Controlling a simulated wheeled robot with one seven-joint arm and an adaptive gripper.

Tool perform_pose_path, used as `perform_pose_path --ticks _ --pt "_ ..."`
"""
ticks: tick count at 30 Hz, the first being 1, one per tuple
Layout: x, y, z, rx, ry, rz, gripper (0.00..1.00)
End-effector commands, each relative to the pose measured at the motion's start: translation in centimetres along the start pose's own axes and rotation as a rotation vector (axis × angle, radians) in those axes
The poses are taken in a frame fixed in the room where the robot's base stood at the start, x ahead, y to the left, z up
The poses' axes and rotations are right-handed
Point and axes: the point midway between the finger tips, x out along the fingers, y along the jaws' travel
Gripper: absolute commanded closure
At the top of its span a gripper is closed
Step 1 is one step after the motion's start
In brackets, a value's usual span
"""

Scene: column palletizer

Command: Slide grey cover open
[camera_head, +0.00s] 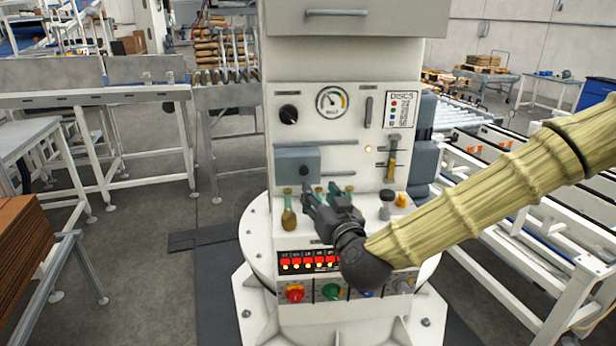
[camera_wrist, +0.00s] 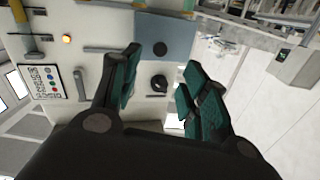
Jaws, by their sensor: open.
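The grey cover (camera_head: 297,166) is a blue-grey rectangular plate with a dark round knob (camera_head: 304,171), on the left of the white panel between two horizontal rails. My gripper (camera_head: 322,192) is in front of the panel, just below and to the right of the cover, with its fingers pointing at the panel. In the wrist view the cover (camera_wrist: 168,32) lies beyond the fingertips, and its knob (camera_wrist: 160,48) shows between them. My gripper (camera_wrist: 160,62) is open and empty. It looks apart from the knob.
The panel carries a gauge (camera_head: 332,102), a black dial (camera_head: 289,115) and a yellow-handled lever (camera_head: 390,170). A ledge below holds an amber bottle-shaped handle (camera_head: 289,215) and a dark knob (camera_head: 386,205). Red lit displays (camera_head: 308,262) sit under the ledge. Conveyors stand at both sides.

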Motion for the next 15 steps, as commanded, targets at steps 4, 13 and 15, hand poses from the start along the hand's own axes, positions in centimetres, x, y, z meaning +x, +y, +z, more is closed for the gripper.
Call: perform_pose_path --ticks 4,13,15 --pt "1.1 0.0 -0.4 -0.001 0.007 0.002 0.55" --pt "5.8 -0.1 -0.3 -0.001 0.004 0.000 0.55" --pt "6.9 -0.1 -0.3 0.000 0.004 0.000 0.55"
